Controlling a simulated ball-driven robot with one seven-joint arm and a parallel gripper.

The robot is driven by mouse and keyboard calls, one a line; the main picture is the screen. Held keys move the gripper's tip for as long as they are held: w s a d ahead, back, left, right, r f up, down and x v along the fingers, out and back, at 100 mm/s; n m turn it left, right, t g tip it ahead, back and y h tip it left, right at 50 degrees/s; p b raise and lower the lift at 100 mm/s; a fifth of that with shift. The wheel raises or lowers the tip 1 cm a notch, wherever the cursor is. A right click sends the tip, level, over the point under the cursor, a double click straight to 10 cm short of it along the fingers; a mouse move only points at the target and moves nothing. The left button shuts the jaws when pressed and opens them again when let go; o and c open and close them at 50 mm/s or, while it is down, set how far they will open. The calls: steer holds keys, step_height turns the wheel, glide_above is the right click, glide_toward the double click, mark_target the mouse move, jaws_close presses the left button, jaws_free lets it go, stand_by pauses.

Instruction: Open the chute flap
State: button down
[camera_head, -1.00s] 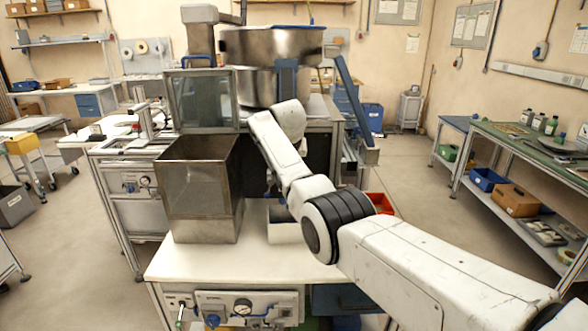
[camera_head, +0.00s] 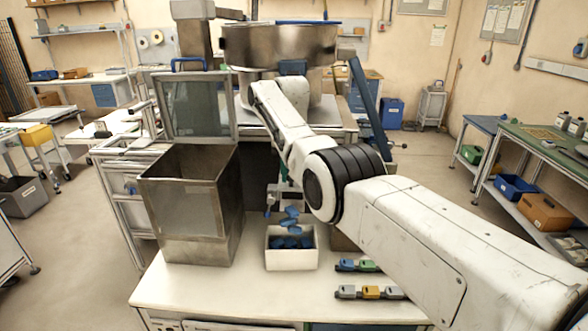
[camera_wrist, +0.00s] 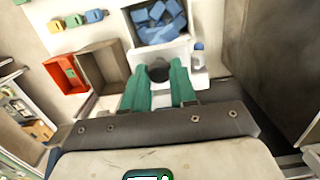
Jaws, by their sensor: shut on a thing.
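My gripper (camera_wrist: 159,75) has its two green fingers shut on a dark round knob (camera_wrist: 159,69) in the wrist view. The knob sits at a pale chute part (camera_wrist: 185,50), which I take to be the flap. In the head view the chute (camera_head: 279,192) shows below my arm, and the fingers are mostly hidden. Blue pieces (camera_head: 289,217) are in the air below the chute mouth, above a white bin (camera_head: 292,263). More blue pieces lie in the bin, also seen in the wrist view (camera_wrist: 158,22). The flap's exact angle is hard to see.
A tall metal hopper box (camera_head: 192,215) stands left of the chute. Coloured blocks (camera_head: 370,292) lie on the white bench top (camera_head: 240,295) at right. A red box (camera_wrist: 65,73) and a brown box (camera_wrist: 103,66) stand beside the bin. A large metal bowl (camera_head: 280,45) is behind.

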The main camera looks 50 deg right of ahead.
steer(key=shift+f, duration=0.1)
steer(key=c, duration=0.9)
jaws_free()
steer(key=r, duration=1)
steer(key=shift+w+d+r, duration=0.35)
steer(key=shift+d+r, duration=0.05)
